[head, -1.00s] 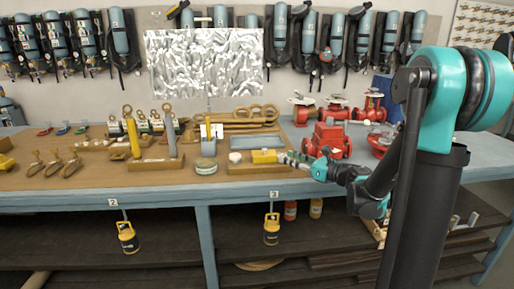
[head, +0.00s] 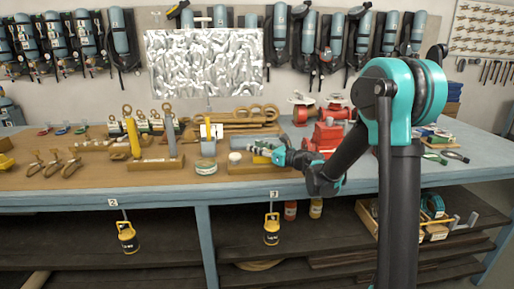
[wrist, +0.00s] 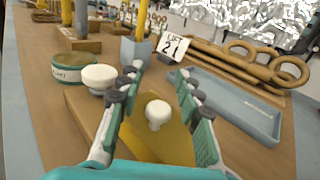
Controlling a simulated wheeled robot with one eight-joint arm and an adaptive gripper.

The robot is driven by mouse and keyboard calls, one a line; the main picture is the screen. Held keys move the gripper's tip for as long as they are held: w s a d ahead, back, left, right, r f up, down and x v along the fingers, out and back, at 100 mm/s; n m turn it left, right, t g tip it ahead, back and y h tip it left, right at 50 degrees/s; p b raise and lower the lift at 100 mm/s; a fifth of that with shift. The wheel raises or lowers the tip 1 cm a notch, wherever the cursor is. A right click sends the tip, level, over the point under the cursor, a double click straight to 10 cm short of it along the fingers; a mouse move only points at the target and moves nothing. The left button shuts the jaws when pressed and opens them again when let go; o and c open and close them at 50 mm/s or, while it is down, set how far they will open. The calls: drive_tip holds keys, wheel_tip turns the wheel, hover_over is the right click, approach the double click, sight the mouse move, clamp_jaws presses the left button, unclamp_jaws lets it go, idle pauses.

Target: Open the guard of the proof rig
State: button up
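What looks like the proof rig is a low wooden board (wrist: 85,125) near the bench's front edge, also in the head view (head: 252,168). On it is a yellow plate (wrist: 140,140), seemingly the guard, with a white knob (wrist: 158,113) standing up from it. In the head view the yellow part is mostly hidden by my gripper (head: 268,150). In the wrist view my gripper (wrist: 158,78) is open, its fingers on either side of the knob with visible gaps. A second white round knob (wrist: 98,78) stands on the board's left part.
A round labelled tin (wrist: 77,70) stands left of the board. A blue-grey tray (wrist: 245,115) lies to the right, with large wooden eyelets (wrist: 285,72) behind. A "LIFT 21" sign (wrist: 171,46) stands beyond. Red valves (head: 325,138) sit close to my arm.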

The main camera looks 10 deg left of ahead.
clamp_jaws()
idle(0.3)
idle(0.5)
drive_tip(key=m, duration=0.1)
drive_tip(key=g+h, duration=0.1)
drive_tip(key=w+m+g+h, duration=0.1)
drive_tip(key=shift+a+r+m, duration=0.15)
drive_tip(key=shift+r+m, duration=0.1)
drive_tip(key=shift+m, duration=0.05)
drive_tip(key=shift+w+a+m+g+h, duration=0.15)
drive_tip(key=shift+w+m+g+h, duration=0.3)
drive_tip(key=shift+m+g+h, duration=0.5)
drive_tip(key=g, duration=0.1)
drive_tip(key=w+m+g+h, duration=0.1)
drive_tip(key=m+g+h, duration=0.1)
drive_tip(key=g, duration=0.1)
drive_tip(key=shift+w+a+f+m, duration=0.2)
drive_tip(key=shift+f+m, duration=0.05)
drive_tip(key=shift+f, duration=0.05)
drive_tip(key=shift+w+f+m+g+h, duration=0.15)
drive_tip(key=shift+f+m+g+h, duration=0.2)
drive_tip(key=shift+g, duration=0.5)
drive_tip(key=shift+w+f+m+g+h, duration=0.15)
drive_tip(key=shift+m+g+h, duration=0.15)
drive_tip(key=shift+m+g, duration=0.4)
